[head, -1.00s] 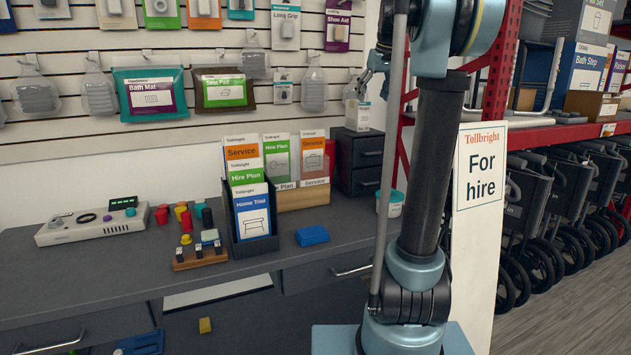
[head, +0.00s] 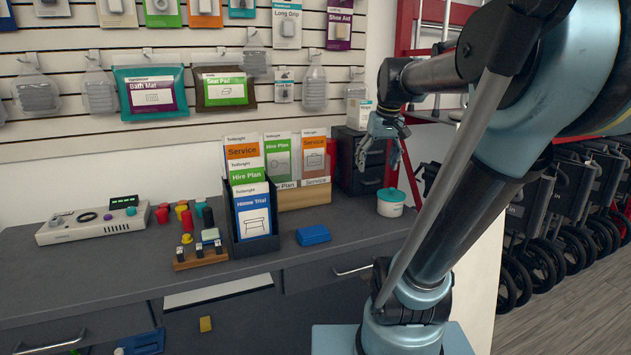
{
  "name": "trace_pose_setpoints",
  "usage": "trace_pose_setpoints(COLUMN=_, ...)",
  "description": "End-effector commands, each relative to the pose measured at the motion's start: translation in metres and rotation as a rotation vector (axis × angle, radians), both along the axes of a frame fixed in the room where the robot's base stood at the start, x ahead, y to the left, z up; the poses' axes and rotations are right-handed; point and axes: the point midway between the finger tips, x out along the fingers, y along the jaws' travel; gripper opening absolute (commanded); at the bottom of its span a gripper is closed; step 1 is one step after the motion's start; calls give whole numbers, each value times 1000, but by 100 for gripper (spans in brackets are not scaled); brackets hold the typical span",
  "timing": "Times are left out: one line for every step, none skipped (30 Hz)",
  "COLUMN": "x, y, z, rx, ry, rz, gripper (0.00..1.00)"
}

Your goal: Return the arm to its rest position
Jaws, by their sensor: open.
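My arm rises from its base at the lower right of the head view and leans to the right. Its forearm reaches back to the left at the top. My gripper (head: 379,150) hangs from the wrist above the back right of the counter (head: 130,275), in front of the black drawer unit (head: 350,165). Its fingers are apart and point down, with nothing seen between them. A white tub with a teal lid (head: 391,203) stands on the counter below and right of the gripper, apart from it.
A black leaflet holder (head: 262,252) stands mid-counter. A blue block (head: 313,235) lies to its right, and a control box (head: 93,223) sits at the left. Packaged goods hang on the slatted wall. Wheeled walkers (head: 555,215) stand in a row at the right.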

Motion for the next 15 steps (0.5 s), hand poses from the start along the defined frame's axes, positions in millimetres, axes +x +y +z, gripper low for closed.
trace_pose_setpoints(x=-18, y=0, z=-17, rx=-2, ry=7, rz=-12, gripper=75)
trace_pose_setpoints(x=-27, y=0, z=-27, rx=-4, ry=11, rz=-20, gripper=75)
trace_pose_setpoints(x=-40, y=0, z=-40, rx=-6, ry=16, rz=-31, gripper=75)
trace_pose_setpoints(x=-49, y=0, z=-50, rx=-6, ry=20, rz=-39, gripper=75)
trace_pose_setpoints(x=-58, y=0, z=-60, rx=-8, ry=23, rz=-47, gripper=75)
trace_pose_setpoints(x=-71, y=-1, z=-73, rx=-9, ry=28, rz=-59, gripper=75)
trace_pose_setpoints(x=-80, y=-1, z=-84, rx=-10, ry=33, rz=-67, gripper=75)
trace_pose_setpoints(x=-89, y=-1, z=-94, rx=-12, ry=37, rz=-75, gripper=75)
trace_pose_setpoints(x=-101, y=-2, z=-108, rx=-14, ry=42, rz=-87, gripper=75)
trace_pose_setpoints(x=-110, y=-2, z=-119, rx=-16, ry=45, rz=-96, gripper=75)
trace_pose_setpoints(x=-119, y=-3, z=-130, rx=-18, ry=48, rz=-103, gripper=75)
trace_pose_setpoints(x=-129, y=-3, z=-143, rx=-19, ry=53, rz=-115, gripper=75)
trace_pose_setpoints(x=-137, y=-3, z=-153, rx=-20, ry=56, rz=-121, gripper=75)
trace_pose_setpoints(x=-144, y=-4, z=-163, rx=-21, ry=58, rz=-128, gripper=75)
trace_pose_setpoints(x=-152, y=-4, z=-174, rx=-23, ry=62, rz=-138, gripper=75)
